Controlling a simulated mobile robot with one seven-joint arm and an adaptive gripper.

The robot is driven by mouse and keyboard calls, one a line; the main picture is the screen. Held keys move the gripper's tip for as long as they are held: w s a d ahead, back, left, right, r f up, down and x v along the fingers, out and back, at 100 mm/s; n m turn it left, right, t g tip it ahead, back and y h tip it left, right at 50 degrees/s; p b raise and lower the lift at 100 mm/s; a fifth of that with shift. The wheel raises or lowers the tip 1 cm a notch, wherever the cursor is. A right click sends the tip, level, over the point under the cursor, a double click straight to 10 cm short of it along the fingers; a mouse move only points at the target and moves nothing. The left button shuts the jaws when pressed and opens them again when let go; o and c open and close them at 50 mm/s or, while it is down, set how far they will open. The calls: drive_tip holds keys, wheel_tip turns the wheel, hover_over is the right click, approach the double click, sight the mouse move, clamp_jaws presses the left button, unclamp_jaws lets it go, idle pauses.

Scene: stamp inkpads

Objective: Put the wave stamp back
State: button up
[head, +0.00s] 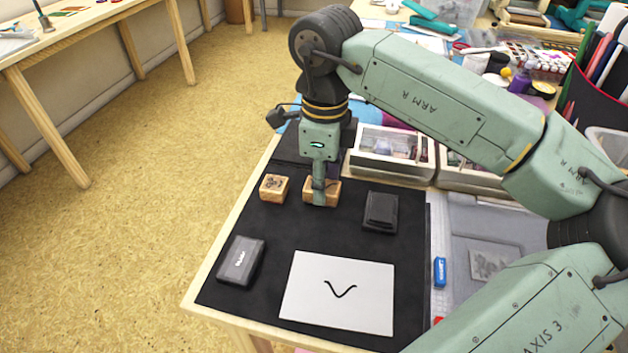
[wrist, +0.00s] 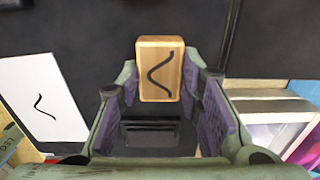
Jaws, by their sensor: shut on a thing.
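The wave stamp is a small wooden block with a dark wavy line on its top, seen in the wrist view (wrist: 167,60). In the head view the same stamp (head: 332,191) is at the back of the black mat (head: 225,297), partly covered by my gripper (head: 320,192). My gripper points down and is shut on the stamp, one finger at each side. The stamp is on the mat or just above it; I cannot tell which. A second wooden stamp (head: 274,188) with a dark picture on top stands apart to its left.
A closed dark inkpad (head: 242,261) lies at the front left, another black pad (head: 381,212) to the right of my gripper. White paper (head: 310,293) with a wave print lies in front. White boxes (head: 388,170) stand close behind at right. The mat's middle is clear.

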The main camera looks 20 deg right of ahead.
drive_tip(key=shift+s+d, duration=0.1)
drive_tip(key=shift+f, duration=0.15)
drive_tip(key=o, duration=1)
drive_tip(key=shift+c, duration=0.2)
wheel_tip(320, 180, up, 13)
drive_tip(key=shift+f, duration=0.2)
